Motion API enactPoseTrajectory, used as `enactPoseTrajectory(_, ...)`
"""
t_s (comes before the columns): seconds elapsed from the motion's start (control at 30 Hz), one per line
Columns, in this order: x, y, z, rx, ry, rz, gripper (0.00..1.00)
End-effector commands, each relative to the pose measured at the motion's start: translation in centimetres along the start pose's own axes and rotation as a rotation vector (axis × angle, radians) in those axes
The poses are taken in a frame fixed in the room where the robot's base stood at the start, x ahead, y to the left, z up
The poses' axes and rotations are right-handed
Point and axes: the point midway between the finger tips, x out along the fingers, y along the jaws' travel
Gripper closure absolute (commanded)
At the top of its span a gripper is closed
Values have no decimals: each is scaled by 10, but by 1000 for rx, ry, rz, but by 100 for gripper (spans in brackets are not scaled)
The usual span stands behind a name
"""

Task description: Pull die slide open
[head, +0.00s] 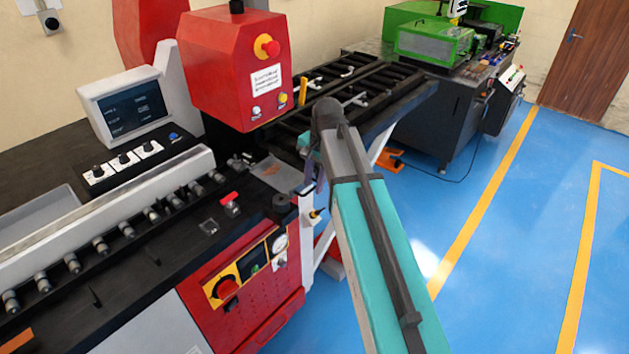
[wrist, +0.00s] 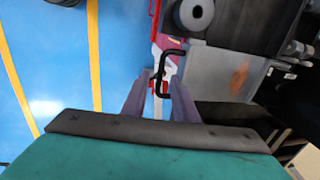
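A black bracket-shaped handle (wrist: 166,74) shows near the middle of the wrist view, in front of a white and red part of the bender. I take it for the die slide's handle; the slide itself is not clearly distinguishable. My gripper (wrist: 160,92) is open, with its two purple-grey fingers apart. The handle's near end lies between the fingertips in the picture; I cannot tell whether they touch it. In the head view, my arm hides most of the gripper and the handle at the bender's right end.
The black-topped bender (head: 155,245) fills the left, with a red head (head: 232,70) and a monitor (head: 124,105). A grey plate (wrist: 222,74) and round roller (wrist: 193,12) lie close to the handle. A roller table (head: 385,85) stands behind. Blue floor (head: 490,230) is clear at right.

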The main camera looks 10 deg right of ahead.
Motion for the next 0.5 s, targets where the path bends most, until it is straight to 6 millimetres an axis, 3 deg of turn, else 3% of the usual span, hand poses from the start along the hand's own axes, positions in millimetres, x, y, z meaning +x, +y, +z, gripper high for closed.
enactPoseTrajectory(0.37, 2, 0, 0, 1, 0, 0, 74)
enactPoseTrajectory(0.5, 2, 1, -1, 2, 0, 0, 97)
